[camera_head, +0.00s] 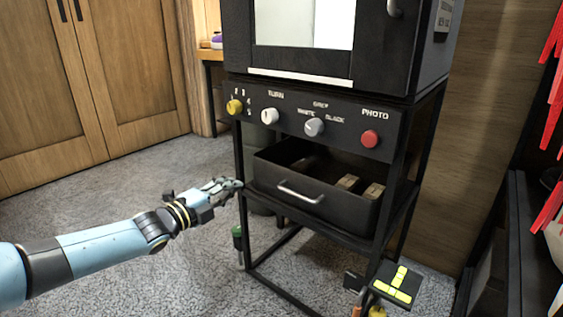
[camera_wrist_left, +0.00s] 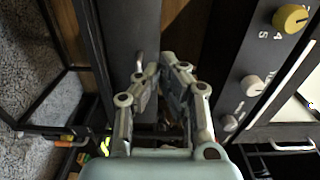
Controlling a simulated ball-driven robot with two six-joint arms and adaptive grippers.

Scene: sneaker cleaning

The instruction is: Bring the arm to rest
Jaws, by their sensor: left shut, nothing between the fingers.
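My left arm reaches in from the left in the head view. My left gripper (camera_head: 226,186) is shut and empty. It is beside the left front post of the black metal stand, near the left end of the open black drawer (camera_head: 320,201). I cannot tell whether it touches the stand. In the left wrist view the gripper (camera_wrist_left: 160,72) has its fingertips close together, in front of the dark drawer side. My right gripper does not show.
The control panel (camera_head: 300,122) above the drawer has a yellow knob (camera_head: 234,107), two pale knobs and a red button (camera_head: 369,139). Small blocks (camera_head: 373,191) lie in the drawer. A black and yellow item (camera_head: 398,283) is at the lower right.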

